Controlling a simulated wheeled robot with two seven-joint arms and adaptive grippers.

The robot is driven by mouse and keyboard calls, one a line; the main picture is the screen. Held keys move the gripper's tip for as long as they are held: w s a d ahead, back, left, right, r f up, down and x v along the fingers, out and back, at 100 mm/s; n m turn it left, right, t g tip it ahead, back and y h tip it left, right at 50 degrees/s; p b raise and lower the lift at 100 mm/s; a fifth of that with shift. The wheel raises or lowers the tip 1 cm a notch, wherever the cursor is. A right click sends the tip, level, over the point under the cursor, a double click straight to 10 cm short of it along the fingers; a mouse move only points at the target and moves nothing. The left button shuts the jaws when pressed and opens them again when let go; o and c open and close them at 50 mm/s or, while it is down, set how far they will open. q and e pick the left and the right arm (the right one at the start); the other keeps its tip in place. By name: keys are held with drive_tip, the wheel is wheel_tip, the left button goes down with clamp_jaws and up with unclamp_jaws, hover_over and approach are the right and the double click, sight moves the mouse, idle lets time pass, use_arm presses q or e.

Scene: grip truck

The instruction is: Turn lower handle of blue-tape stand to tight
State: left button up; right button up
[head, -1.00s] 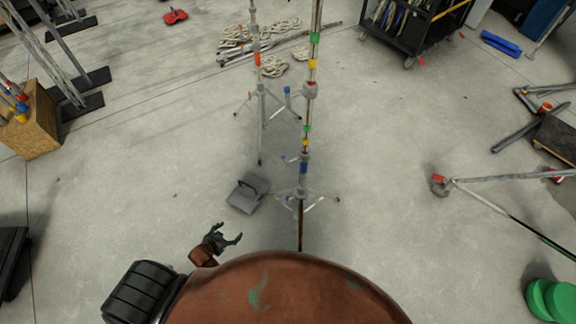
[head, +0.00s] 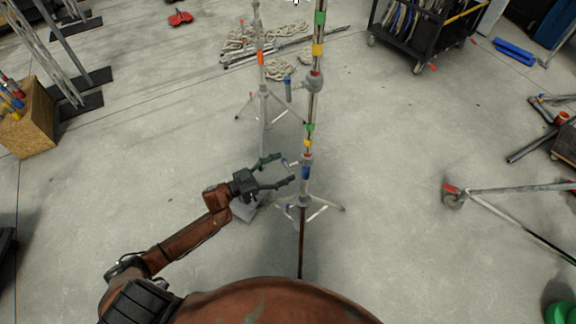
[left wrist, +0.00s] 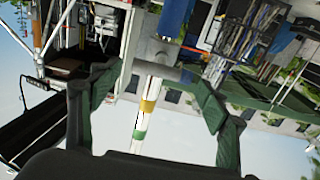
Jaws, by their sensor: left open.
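The blue-tape stand (head: 304,190) stands upright on spread legs, with blue tape (head: 305,172) low on its pole and yellow and green bands above. Its lower collar (head: 307,160) sits just above the blue tape; a small lower handle (head: 291,163) seems to stick out to the left, partly unclear near the fingers. My left gripper (head: 280,169) is open, just left of the collar, its fingers pointing at it. My right gripper is out of view.
A second stand with orange tape (head: 261,58) is behind to the left. A grey weight (head: 247,209) lies on the floor under my left gripper. Coiled rope (head: 240,40) and a black cart (head: 425,35) are farther back.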

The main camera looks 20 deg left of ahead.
sight(293, 164)
use_arm(q)
drive_tip(key=shift+x, duration=1.15)
drive_tip(key=shift+a, duration=0.1)
drive_tip(key=shift+c, duration=0.7)
drive_tip(key=c, duration=1.1)
drive_tip(key=shift+o, duration=0.2)
